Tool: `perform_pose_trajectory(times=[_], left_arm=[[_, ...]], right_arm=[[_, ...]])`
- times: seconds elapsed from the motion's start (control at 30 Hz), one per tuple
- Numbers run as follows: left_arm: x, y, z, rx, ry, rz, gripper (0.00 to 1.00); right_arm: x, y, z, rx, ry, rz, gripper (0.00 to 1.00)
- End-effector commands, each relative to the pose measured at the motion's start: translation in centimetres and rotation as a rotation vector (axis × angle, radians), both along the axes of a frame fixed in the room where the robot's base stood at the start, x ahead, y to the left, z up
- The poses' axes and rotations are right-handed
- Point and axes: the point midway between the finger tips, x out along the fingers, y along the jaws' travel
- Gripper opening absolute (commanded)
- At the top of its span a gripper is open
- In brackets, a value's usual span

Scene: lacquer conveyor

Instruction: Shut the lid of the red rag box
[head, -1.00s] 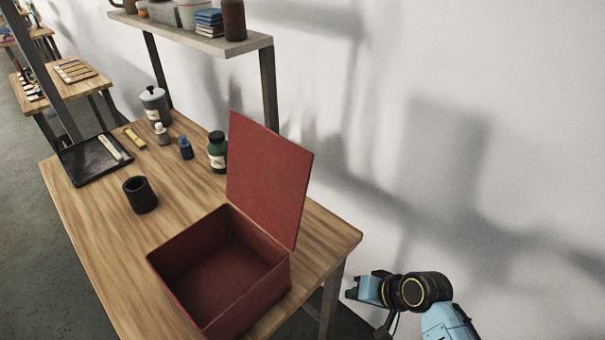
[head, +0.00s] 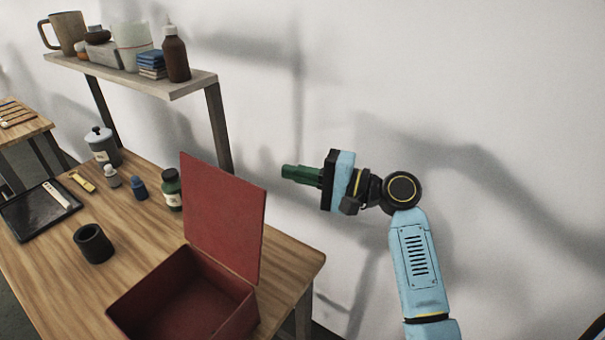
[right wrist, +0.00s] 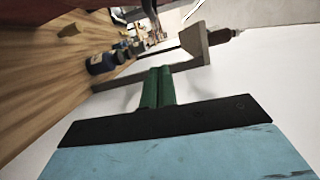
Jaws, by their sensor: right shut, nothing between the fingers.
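The red rag box (head: 240,322) stands on the near right part of the wooden table in the head view. Its lid (head: 222,218) is open and stands upright along the box's far right side. My right gripper (head: 285,171) has green fingers, shut and empty. In the head view it is to the right of the lid, near the lid's top edge height, and apart from it. The right wrist view shows the same shut fingers (right wrist: 158,75) pointing along the table's edge. A strip of red shows at that view's top left. My left gripper is not in view.
A shelf (head: 130,77) with a mug, bottle and other items rises behind the table. A green bottle (head: 173,192), a blue bottle (head: 139,188), a dark cup (head: 93,243) and a black tray (head: 20,222) stand left of the lid. The white wall is behind my right arm.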

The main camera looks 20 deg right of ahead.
Motion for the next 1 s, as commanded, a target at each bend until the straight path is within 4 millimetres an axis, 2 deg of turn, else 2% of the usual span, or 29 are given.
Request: perform_pose_trajectory(times=[0.1, 0.27, 0.4, 0.57, 1.0], left_arm=[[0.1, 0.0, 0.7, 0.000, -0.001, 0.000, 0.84], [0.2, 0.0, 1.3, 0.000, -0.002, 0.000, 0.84], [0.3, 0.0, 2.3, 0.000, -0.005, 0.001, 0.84], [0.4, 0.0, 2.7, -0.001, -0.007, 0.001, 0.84], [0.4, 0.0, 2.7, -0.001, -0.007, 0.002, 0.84]], right_arm=[[1.9, 2.2, 0.3, 0.005, -0.001, 0.003, 0.00], [4.0, 4.7, 0.3, 0.003, 0.000, 0.003, 0.00], [2.5, 6.4, 0.4, 0.001, 0.001, 0.001, 0.00], [1.8, 7.5, 0.3, -0.001, 0.001, 0.001, 0.00], [1.6, 7.7, 0.2, -0.004, 0.000, 0.000, 0.00]])
